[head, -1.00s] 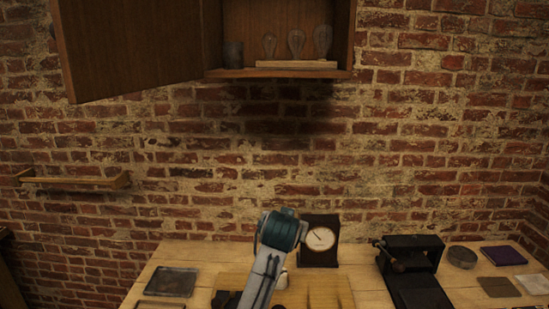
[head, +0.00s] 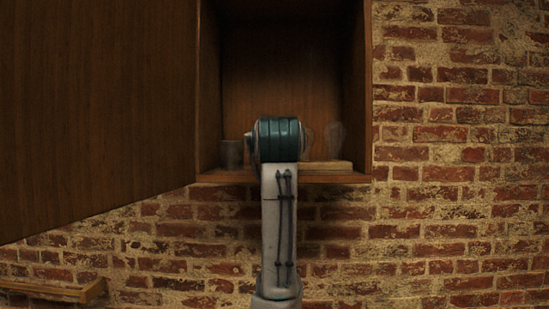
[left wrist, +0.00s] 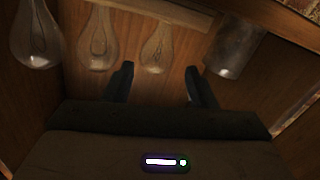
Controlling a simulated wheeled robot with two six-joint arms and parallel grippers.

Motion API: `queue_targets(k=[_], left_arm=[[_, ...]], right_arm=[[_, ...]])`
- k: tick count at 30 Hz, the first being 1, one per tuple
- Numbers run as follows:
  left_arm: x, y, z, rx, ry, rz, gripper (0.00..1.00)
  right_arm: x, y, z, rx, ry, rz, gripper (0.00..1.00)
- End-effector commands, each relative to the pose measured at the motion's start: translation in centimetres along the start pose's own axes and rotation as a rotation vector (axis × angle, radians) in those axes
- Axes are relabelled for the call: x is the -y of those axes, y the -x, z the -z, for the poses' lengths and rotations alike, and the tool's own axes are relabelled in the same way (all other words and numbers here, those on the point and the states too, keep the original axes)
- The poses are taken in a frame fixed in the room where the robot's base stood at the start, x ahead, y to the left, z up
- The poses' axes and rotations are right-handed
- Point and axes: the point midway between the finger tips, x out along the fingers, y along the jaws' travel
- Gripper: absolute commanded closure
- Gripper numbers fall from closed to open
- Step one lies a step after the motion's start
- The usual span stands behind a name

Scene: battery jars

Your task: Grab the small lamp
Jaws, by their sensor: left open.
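The small lamp (left wrist: 157,48), a clear glass bulb, stands on a wooden strip in the wall cabinet; the left wrist view shows it upside down. My left gripper (left wrist: 161,84) is open, its two dark fingers apart, with the lamp ahead and roughly centred between them in the picture. I cannot tell the exact distance, and no finger is seen closed on the glass. In the head view my left arm hides the small lamp and the gripper's fingers. The middle bulb (left wrist: 97,40) and the large bulb (left wrist: 37,35) stand beside it. My right gripper is not in view.
The cabinet door (head: 95,100) is open to the left. The cabinet's side walls are close on both sides.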

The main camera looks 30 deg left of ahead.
Motion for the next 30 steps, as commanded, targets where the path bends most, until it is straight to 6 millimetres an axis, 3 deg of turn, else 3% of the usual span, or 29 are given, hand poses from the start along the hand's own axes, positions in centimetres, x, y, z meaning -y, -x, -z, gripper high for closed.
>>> queue_targets(k=[6,15,24,30], left_arm=[[-0.1,-3.5,0.4,0.001,-0.002,0.001,0.48],[-0.2,-5.9,0.1,0.003,-0.002,0.0,0.48],[-0.4,-9.5,-0.2,0.001,-0.001,0.0,0.48],[-0.4,-10.0,-0.5,0.0,0.001,-0.002,0.48]], right_arm=[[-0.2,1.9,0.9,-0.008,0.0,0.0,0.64],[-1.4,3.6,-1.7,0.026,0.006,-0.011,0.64],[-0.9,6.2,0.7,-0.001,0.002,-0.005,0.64],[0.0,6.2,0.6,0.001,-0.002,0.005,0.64]])
